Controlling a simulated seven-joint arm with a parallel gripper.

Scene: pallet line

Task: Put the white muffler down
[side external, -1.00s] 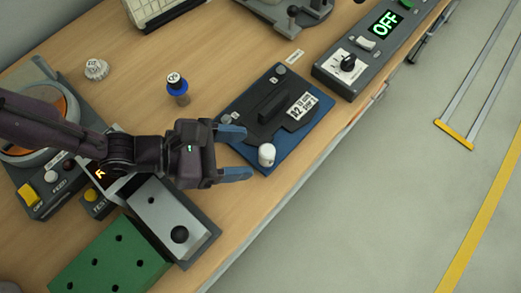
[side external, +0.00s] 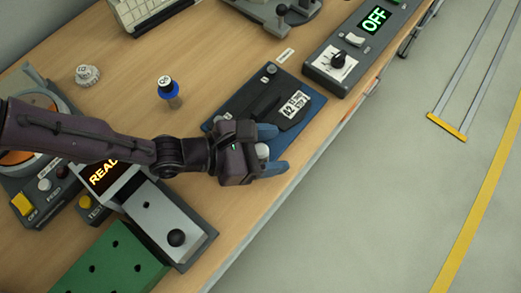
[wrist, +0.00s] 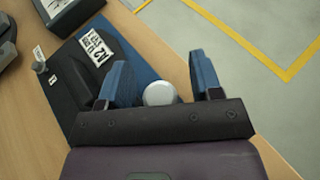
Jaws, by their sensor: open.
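The white muffler (side external: 262,152) is a small white rounded cylinder at the near corner of the blue plate (side external: 312,108). It is partly hidden by my gripper in the side view. My gripper (side external: 274,150) is open, with one blue finger on each side of the muffler. In the wrist view the muffler's round top (wrist: 159,93) shows between the two fingers (wrist: 162,80), with a gap to the right finger and the left finger closer. Its base is hidden, so I cannot tell exactly how it meets the plate.
A black block with an A2 label (side external: 295,112) is on the plate. A blue-capped post (side external: 168,90) and a white knob (side external: 88,75) stand behind. A control box reading OFF (side external: 350,50) is at the back right. A grey fixture (side external: 165,220) is in front, near the table edge.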

